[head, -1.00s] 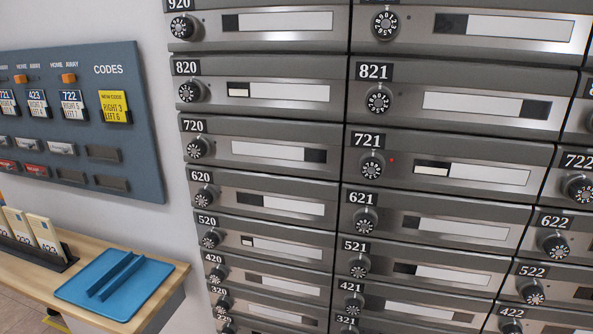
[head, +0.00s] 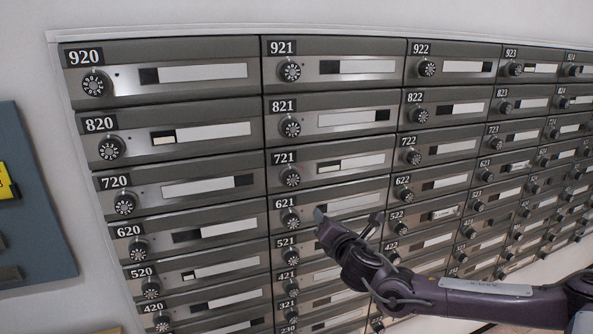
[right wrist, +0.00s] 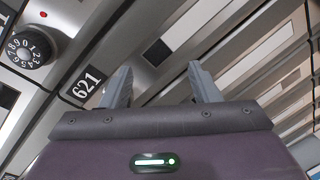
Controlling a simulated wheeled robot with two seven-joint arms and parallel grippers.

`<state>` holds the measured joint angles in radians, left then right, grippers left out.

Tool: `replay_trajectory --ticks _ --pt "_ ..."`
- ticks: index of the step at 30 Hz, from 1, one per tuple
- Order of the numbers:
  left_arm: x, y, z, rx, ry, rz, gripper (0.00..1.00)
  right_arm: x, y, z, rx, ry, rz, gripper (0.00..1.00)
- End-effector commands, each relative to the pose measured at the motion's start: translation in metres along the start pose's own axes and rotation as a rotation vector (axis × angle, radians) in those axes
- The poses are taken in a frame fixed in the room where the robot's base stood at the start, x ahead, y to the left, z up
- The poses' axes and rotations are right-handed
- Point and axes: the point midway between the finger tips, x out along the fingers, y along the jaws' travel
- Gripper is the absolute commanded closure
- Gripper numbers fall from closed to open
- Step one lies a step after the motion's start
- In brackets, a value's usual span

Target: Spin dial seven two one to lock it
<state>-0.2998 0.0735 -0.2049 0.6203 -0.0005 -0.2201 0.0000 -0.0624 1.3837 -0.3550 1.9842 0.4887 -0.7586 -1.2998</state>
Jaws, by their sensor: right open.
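Box 721 (head: 335,166) is in the second column of the mailbox wall in the head view, with its round black dial (head: 291,177) at its left end. In the right wrist view, a dial (right wrist: 30,47) with white numbers sits at the upper left, above the 621 label, with a small red light (right wrist: 43,14) beside it; it appears to be the 721 dial. My right gripper (head: 347,215) is open and empty in front of box 621, below and right of the 721 dial, apart from it. Its two fingers (right wrist: 162,85) stand apart in the wrist view. My left gripper is out of view.
Rows of similar boxes with dials surround 721, such as 821 (head: 350,117) above and 621 (head: 335,201) below. A blue-grey board (head: 40,230) with a yellow card (head: 7,182) stands at the left edge. White wall lies above the boxes.

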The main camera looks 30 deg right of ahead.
Motion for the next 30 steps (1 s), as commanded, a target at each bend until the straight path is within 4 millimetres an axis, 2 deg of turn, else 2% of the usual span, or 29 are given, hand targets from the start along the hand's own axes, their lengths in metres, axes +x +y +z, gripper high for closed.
replay_trajectory --ticks 1,3,6,8,11,14,22,30 --pt "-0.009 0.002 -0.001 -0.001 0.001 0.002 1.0 -0.018 0.038 0.018 -0.094 -0.007 0.056 0.44" --pt "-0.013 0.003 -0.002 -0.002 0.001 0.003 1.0 -0.038 0.07 0.03 -0.199 -0.017 0.105 0.44" --pt "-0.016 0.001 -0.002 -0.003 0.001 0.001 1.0 -0.06 0.1 0.039 -0.302 -0.028 0.15 0.44" --pt "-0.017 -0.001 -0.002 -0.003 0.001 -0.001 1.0 -0.069 0.11 0.041 -0.339 -0.031 0.166 0.44" --pt "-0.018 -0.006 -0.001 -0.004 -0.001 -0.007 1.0 -0.074 0.117 0.042 -0.368 -0.034 0.177 0.44" --pt "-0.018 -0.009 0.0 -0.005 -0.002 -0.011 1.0 -0.071 0.118 0.043 -0.369 -0.038 0.178 0.44" --pt "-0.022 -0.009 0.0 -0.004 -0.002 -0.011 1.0 -0.049 0.123 0.043 -0.361 -0.035 0.178 0.44" --pt "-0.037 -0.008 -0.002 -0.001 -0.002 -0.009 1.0 -0.017 0.13 0.046 -0.364 -0.036 0.176 0.44"
